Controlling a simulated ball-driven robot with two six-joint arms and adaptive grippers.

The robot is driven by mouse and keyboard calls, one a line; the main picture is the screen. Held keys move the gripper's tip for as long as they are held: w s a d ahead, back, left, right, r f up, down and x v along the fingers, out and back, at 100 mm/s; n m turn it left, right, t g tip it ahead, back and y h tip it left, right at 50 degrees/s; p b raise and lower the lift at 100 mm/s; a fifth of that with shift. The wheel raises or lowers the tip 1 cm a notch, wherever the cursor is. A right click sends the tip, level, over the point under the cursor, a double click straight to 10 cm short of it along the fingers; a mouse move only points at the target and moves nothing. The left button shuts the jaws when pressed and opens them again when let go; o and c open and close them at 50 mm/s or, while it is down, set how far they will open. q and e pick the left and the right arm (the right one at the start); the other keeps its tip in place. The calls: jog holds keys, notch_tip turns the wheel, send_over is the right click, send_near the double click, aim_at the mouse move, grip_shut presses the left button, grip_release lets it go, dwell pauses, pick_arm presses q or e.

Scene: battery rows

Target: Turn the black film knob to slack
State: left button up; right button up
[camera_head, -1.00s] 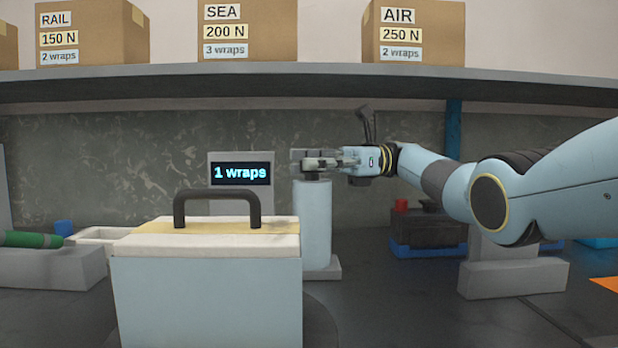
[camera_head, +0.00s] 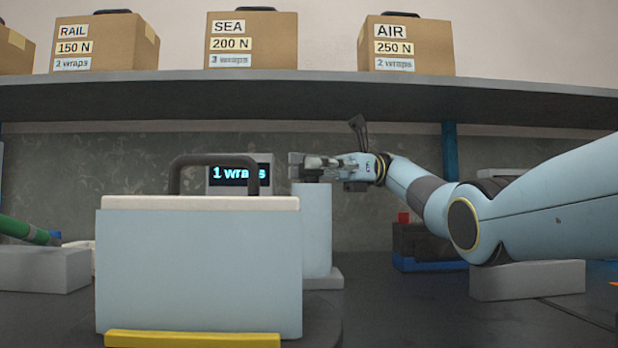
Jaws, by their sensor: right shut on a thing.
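My right gripper (camera_head: 308,167) reaches in from the right at the top of a light blue post (camera_head: 316,225). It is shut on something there. This appears to be the black film knob, but the fingers hide nearly all of it, so its turn cannot be read. A display (camera_head: 239,175) left of the post reads "1 wraps", partly behind a dark handle. A light blue case (camera_head: 198,265) with a white lid and that dark handle (camera_head: 213,160) stands in front, left of the post. My left gripper is not in view.
A shelf (camera_head: 300,97) overhead carries cartons labelled RAIL (camera_head: 110,42), SEA (camera_head: 275,40) and AIR (camera_head: 425,45). A green rod (camera_head: 22,229) lies over a grey block (camera_head: 40,269) at left. A dark box (camera_head: 418,241) and grey block (camera_head: 528,281) stand at right.

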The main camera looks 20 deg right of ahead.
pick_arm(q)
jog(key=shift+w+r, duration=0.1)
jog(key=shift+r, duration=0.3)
pick_arm(e)
jog(key=shift+r, duration=0.1)
jog(key=o, duration=1)
jog(key=shift+d, duration=0.15)
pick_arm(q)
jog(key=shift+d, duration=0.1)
pick_arm(e)
jog(key=shift+o, duration=1.3)
jog(key=shift+f, duration=0.2)
